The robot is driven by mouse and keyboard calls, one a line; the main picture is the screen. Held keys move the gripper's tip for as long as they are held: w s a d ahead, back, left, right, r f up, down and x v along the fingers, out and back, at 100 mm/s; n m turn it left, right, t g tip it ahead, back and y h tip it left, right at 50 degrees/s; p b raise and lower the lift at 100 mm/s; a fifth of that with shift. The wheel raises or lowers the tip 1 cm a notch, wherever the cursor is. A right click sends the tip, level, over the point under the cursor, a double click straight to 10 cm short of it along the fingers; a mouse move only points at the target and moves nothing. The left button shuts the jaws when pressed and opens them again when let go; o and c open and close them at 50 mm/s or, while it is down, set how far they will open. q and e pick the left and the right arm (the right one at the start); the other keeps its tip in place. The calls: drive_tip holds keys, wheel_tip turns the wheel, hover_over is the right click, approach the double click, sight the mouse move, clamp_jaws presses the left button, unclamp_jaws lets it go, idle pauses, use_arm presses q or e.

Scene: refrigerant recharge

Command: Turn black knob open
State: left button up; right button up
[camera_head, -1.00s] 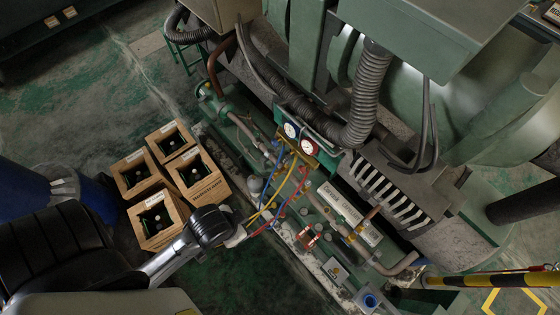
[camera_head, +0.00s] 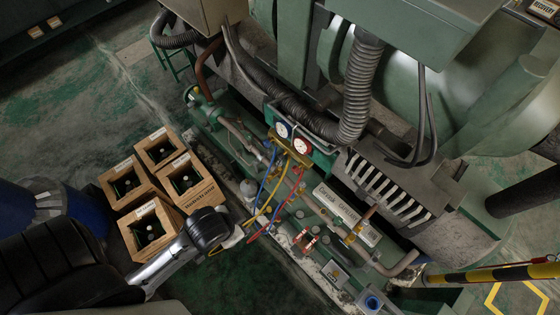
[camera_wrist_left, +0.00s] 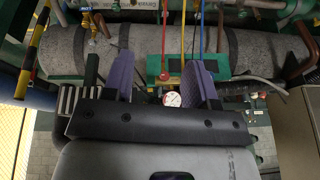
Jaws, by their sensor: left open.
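A gauge manifold with a blue gauge (camera_head: 283,130) and a red gauge (camera_head: 302,145) is mounted on the green machine. Blue, yellow and red hoses run down from it towards the lower piping. I cannot make out a black knob clearly in either view. My left gripper (camera_head: 238,236) is at the near side of the piping, left of and below the gauges, close to the hoses. In the left wrist view its purple fingers (camera_wrist_left: 164,78) are apart with nothing held. My right gripper is out of view.
Several open wooden crates (camera_head: 182,219) with cylinders stand on the floor left of my gripper. Grey corrugated hose (camera_head: 358,85) and pipes crowd the machine. A yellow-black bar (camera_head: 480,276) crosses the lower right. The floor at the lower middle is mostly clear.

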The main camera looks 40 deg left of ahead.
use_arm(q)
drive_tip(key=w+a+f+m+t+y+b, duration=0.2)
drive_tip(key=w+a+f+m+y+b, duration=0.15)
drive_tip(key=a+f+b, duration=0.45)
drive_tip(key=w+a+f+m+t+y+b, duration=0.25)
drive_tip(key=w+a+f+m+b, duration=0.2)
drive_tip(key=a+f+b, duration=0.3)
drive_tip(key=m+t+h, duration=0.8)
drive_tip(key=m+t, duration=0.2)
drive_tip(key=m, duration=1.7)
approach(279, 158)
drive_tip(key=shift+n+g, duration=0.25)
drive_tip(key=shift+n, duration=0.05)
drive_tip(key=w, duration=0.7)
drive_tip(key=w+d+p, duration=0.1)
drive_tip(key=w, duration=0.2)
drive_tip(key=shift+w+r, duration=0.2)
drive_tip(key=shift+r, duration=0.1)
